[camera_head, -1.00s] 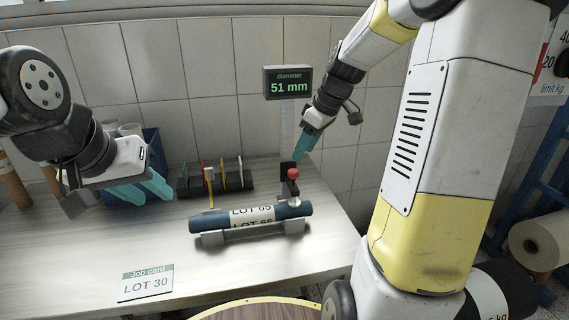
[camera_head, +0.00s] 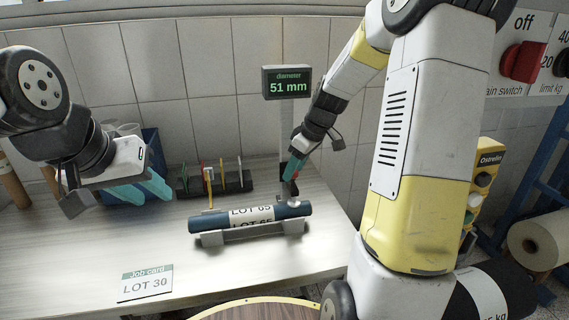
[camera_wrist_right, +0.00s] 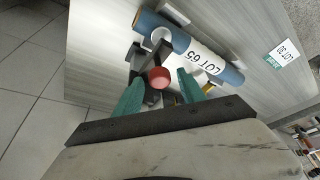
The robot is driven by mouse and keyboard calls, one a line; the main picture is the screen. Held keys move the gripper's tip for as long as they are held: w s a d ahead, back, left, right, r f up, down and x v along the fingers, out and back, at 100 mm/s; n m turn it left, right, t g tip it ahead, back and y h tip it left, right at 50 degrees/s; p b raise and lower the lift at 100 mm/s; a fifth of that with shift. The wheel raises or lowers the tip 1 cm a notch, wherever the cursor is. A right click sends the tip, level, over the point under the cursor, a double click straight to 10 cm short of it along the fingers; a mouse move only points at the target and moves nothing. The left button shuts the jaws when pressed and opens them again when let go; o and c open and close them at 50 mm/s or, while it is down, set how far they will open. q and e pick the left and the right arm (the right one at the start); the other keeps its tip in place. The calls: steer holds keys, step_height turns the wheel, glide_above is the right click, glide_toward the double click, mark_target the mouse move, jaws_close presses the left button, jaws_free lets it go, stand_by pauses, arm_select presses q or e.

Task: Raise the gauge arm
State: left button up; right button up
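The gauge arm (camera_head: 287,188) is a dark lever on the gauge post behind the roll's right end. Its tip sits at the top of the blue roll (camera_head: 208,221), which has a LOT 65 label and lies in a grey cradle (camera_head: 212,239). My right gripper (camera_head: 290,172) is at the arm's red knob (camera_wrist_right: 160,77). In the right wrist view the knob lies between its open teal fingers (camera_wrist_right: 159,92), with gaps on both sides. In the head view the gripper mostly covers the knob. My left gripper (camera_head: 145,191) is open and empty, above the bench's left side.
The diameter display (camera_head: 287,83) reads 51 mm. A rack with upright coloured pieces (camera_head: 232,182) stands behind the roll. A job card reading LOT 30 (camera_head: 146,284) lies at front left. The bench (camera_head: 80,260) is clear around it.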

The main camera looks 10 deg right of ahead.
jaws_close()
stand_by(1.2)
